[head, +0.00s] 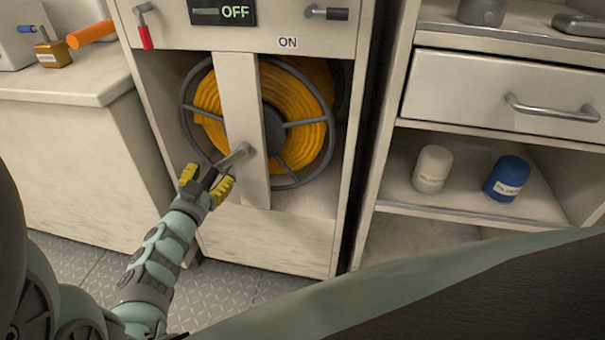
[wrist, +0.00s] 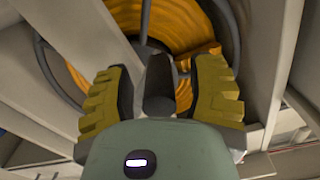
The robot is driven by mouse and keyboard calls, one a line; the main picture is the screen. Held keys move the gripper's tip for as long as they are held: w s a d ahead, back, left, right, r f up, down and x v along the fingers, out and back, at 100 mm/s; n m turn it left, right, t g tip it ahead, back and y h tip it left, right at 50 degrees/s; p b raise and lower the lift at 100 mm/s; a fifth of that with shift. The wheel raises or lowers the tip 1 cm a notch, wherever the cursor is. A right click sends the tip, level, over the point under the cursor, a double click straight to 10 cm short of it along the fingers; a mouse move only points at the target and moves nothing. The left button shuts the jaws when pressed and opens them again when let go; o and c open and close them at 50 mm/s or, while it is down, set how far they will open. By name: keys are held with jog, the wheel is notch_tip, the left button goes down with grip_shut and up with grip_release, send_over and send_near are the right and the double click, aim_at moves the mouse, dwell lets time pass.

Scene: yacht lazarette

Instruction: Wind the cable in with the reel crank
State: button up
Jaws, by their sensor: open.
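The cable reel (head: 283,123) stands in an open cabinet bay, with yellow-orange cable (head: 314,124) wound on it inside a grey spoked rim. A pale upright post (head: 241,110) crosses in front of it. The grey reel crank (head: 236,156) sticks out from the post's lower part, pointing down and left. My gripper (head: 206,182) is at the crank's outer end, with its yellow fingers apart. In the wrist view, a dark piece that looks like the crank handle (wrist: 159,86) stands between the open fingers. Contact cannot be told. The cable (wrist: 188,25) shows behind.
Above the bay are a display reading OFF (head: 222,12), a red-handled lever (head: 145,30) and a black-handled lever (head: 327,13) near an ON label. A counter (head: 75,88) stands left. Right, a shelf holds a white jar (head: 432,168) and a blue jar (head: 507,178) under a drawer (head: 500,92).

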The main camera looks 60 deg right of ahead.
jog(key=shift+w+d, duration=0.1)
jog(key=shift+d, duration=0.35)
jog(key=shift+c, duration=0.4)
jog(key=shift+a, duration=0.1)
grip_shut()
